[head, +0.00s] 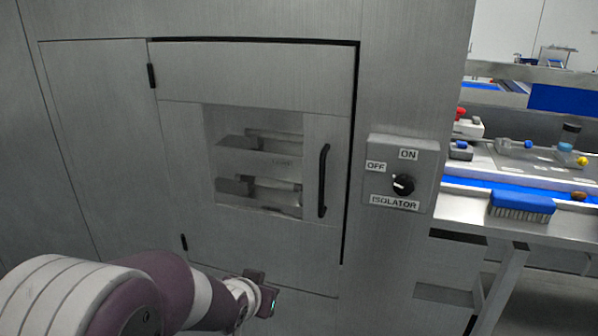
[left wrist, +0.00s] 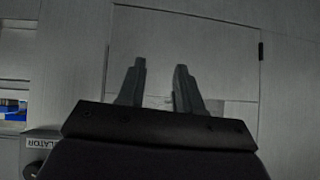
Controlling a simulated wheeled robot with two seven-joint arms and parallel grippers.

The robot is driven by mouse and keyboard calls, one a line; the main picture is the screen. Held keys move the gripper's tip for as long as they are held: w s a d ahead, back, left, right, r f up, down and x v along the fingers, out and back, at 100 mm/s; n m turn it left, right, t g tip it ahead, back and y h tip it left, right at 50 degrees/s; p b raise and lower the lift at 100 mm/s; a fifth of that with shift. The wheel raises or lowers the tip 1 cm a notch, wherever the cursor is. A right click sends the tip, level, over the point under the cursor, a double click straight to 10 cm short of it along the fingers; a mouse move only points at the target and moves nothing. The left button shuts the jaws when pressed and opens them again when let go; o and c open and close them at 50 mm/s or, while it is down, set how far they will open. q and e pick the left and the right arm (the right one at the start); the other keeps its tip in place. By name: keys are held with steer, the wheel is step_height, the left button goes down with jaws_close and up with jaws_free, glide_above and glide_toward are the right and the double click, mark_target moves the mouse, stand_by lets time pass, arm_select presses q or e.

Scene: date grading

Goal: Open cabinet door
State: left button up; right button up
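The cabinet door (head: 255,75) is grey metal with a window and hinges on its left side. A dark gap runs along its top and right edges; I cannot tell whether it is fully shut or slightly ajar. Its black vertical handle (head: 323,181) is on the right side. My left gripper (head: 268,300) is low in front of the cabinet, below and left of the handle and apart from it. In the left wrist view its two fingers (left wrist: 160,85) are spread with nothing between them, and the door (left wrist: 215,45) shows beyond. My right gripper is not in view.
An isolator switch box (head: 403,172) with a black knob sticks out right of the door. Further right is a metal bench (head: 560,228) with a blue brush (head: 522,206) and several small items. Flat grey panels (head: 95,130) lie left of the door.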

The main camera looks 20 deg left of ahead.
arm_select(q)
steer(key=w+r+t+h, duration=0.1)
steer(key=w+r+t, duration=0.3)
steer(key=r, duration=0.3)
steer(key=m+t+h, duration=0.2)
steer(key=t+h, duration=0.1)
steer(key=t, duration=0.1)
glide_toward(320, 189)
steer(key=w+p, duration=0.1)
steer(key=w, duration=0.2)
steer(key=w+d+p, duration=0.1)
steer(key=w, duration=0.2)
steer(key=w+p, duration=0.1)
steer(key=w, duration=0.2)
steer(key=shift+d, duration=0.3)
steer(key=shift+w+d+p, duration=0.15)
steer(key=shift+w+p, duration=0.25)
steer(key=shift+w, duration=0.3)
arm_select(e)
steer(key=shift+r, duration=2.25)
arm_select(q)
jaws_close()
